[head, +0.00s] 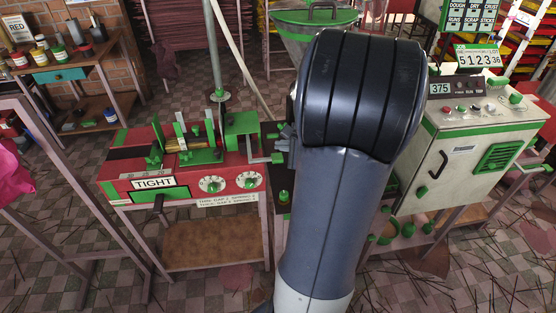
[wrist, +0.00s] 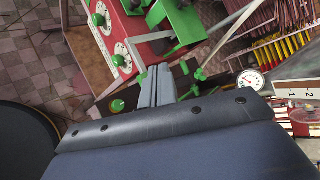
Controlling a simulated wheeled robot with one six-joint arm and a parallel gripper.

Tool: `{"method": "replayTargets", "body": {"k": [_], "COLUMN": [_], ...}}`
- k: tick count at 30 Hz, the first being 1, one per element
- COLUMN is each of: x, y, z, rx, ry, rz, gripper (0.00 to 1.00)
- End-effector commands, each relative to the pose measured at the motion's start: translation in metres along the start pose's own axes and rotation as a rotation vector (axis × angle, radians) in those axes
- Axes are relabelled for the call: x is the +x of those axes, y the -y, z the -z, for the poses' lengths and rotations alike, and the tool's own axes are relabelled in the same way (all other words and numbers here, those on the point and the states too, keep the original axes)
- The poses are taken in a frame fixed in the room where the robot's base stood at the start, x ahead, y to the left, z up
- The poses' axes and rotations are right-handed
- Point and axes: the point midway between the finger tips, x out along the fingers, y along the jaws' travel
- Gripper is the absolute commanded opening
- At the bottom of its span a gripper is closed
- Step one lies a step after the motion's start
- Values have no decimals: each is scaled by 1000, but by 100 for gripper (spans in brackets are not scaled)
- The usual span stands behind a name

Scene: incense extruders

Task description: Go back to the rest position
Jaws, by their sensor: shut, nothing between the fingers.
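My gripper shows in the wrist view (wrist: 157,84) as two grey fingers lying close together, with nothing held between them. In the head view it is mostly hidden behind my dark arm, with a grey part (head: 283,138) showing at the arm's left edge. The machine bears a "TIGHT" label and two white dials (head: 212,184). It also shows in the wrist view (wrist: 132,50).
A white cabinet (head: 455,165) with a 375 display stands to the right. A green-rimmed hopper (head: 310,20) is behind my arm. A shelf (head: 70,70) with jars is at the back left. Thin sticks lie on the tiled floor (head: 440,285).

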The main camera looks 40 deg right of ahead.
Motion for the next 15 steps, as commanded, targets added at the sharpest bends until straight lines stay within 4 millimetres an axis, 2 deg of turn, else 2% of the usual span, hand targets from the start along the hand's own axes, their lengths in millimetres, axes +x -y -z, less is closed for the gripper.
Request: {"method": "replayTargets", "body": {"k": [8,15], "x": [4,20], "y": [-3,-16], "z": [2,14], "rx": [0,1], "ry": [0,1], "rz": [-1,-1], "gripper": [0,0]}}
